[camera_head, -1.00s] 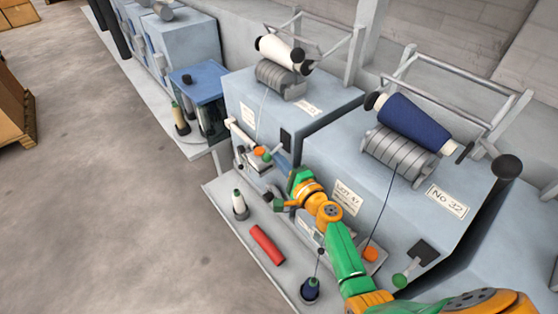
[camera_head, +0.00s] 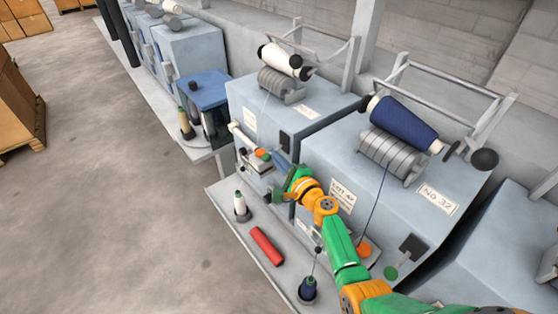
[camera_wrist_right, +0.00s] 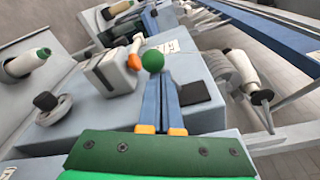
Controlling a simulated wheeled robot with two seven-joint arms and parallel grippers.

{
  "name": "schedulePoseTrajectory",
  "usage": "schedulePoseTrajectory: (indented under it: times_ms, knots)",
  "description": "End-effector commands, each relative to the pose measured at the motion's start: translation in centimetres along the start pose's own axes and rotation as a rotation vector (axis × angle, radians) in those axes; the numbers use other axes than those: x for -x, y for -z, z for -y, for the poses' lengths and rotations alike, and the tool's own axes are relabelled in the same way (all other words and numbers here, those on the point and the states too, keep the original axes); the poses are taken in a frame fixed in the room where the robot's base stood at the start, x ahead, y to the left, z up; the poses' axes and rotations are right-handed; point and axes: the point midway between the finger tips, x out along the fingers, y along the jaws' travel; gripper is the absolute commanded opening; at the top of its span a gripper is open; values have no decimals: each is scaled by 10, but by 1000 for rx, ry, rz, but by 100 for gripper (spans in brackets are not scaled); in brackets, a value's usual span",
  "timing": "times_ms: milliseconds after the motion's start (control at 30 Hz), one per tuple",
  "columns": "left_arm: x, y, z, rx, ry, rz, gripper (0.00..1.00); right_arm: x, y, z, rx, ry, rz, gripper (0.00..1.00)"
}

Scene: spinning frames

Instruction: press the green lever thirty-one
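The machine with the white yarn cone (camera_head: 285,57) stands left of the machine labelled No 32; I cannot read its number. Its green lever knob (camera_wrist_right: 153,61) shows in the right wrist view, just beyond my fingertips and beside an orange knob. In the head view the green knob is small (camera_head: 267,157). My right gripper (camera_head: 281,161) reaches to the front of this machine. Its two blue fingers lie side by side, shut and empty, in the right wrist view (camera_wrist_right: 164,85). I cannot tell whether they touch the knob. My left gripper is not in view.
Machine No 32, with its label (camera_head: 438,199), has its own green knob (camera_head: 391,273) and orange knob (camera_head: 364,250). A white cone (camera_head: 240,206), a red tube (camera_head: 267,246) and a navy cone (camera_head: 308,289) are on the front shelf. The floor at left is open.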

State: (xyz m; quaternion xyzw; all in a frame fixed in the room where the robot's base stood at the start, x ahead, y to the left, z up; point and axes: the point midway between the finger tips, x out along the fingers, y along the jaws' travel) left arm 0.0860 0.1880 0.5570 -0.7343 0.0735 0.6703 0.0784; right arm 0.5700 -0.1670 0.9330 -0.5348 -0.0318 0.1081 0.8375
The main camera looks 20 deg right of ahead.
Motion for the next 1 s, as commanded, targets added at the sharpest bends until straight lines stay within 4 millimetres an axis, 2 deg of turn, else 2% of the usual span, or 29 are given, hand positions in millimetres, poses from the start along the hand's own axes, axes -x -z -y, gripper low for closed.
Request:
schedulePoseTrajectory:
  times_ms: [500, 1000]
  knots:
    - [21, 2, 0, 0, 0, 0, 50, -1, -8, 11, -254, -36, 2, 0]
    - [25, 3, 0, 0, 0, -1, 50, -1, -11, 15, -248, -36, 2, 0]
